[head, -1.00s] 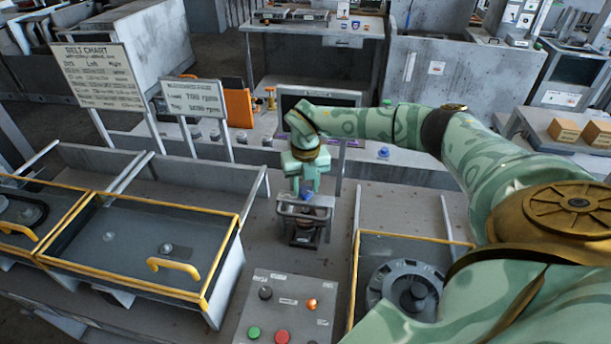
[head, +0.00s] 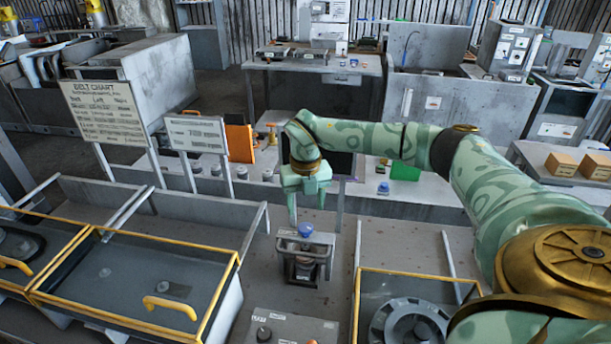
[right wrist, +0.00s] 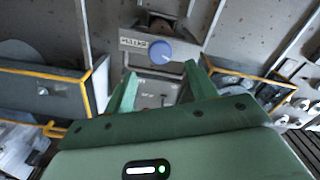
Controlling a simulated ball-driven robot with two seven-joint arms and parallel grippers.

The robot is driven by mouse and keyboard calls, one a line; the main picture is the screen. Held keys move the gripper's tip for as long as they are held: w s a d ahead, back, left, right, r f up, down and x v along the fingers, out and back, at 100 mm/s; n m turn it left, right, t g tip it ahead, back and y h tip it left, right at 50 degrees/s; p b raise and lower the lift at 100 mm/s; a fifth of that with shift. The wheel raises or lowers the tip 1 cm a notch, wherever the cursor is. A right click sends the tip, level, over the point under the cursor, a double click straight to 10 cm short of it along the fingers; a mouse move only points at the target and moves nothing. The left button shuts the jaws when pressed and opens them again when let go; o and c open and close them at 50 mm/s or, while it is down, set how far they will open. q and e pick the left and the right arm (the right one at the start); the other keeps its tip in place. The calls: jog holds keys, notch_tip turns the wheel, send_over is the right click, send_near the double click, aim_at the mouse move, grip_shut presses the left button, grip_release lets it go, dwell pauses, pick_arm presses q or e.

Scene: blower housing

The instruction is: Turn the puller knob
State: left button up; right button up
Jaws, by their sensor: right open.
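The puller (head: 306,255) is a small grey metal frame standing on the bench in the middle of the head view, with a round blue puller knob (head: 306,229) on top. In the right wrist view the knob (right wrist: 160,52) shows a pale mark on its face, and a labelled plate lies beside it. My right gripper (head: 308,207) is open and empty, with its fingers pointing down just above the knob. In the right wrist view its green fingers (right wrist: 160,74) are spread to either side, apart from the knob. My left gripper is in neither view.
Yellow-edged housings stand to the left (head: 130,285) and right (head: 410,310) of the puller. A control panel (head: 285,328) is in front. Behind are a belt chart sign (head: 105,110), a smaller sign (head: 197,134) and a green box (head: 404,170).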

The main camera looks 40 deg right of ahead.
notch_tip(320, 180, up, 10)
jog(key=shift+f, duration=0.15)
dwell(0.6)
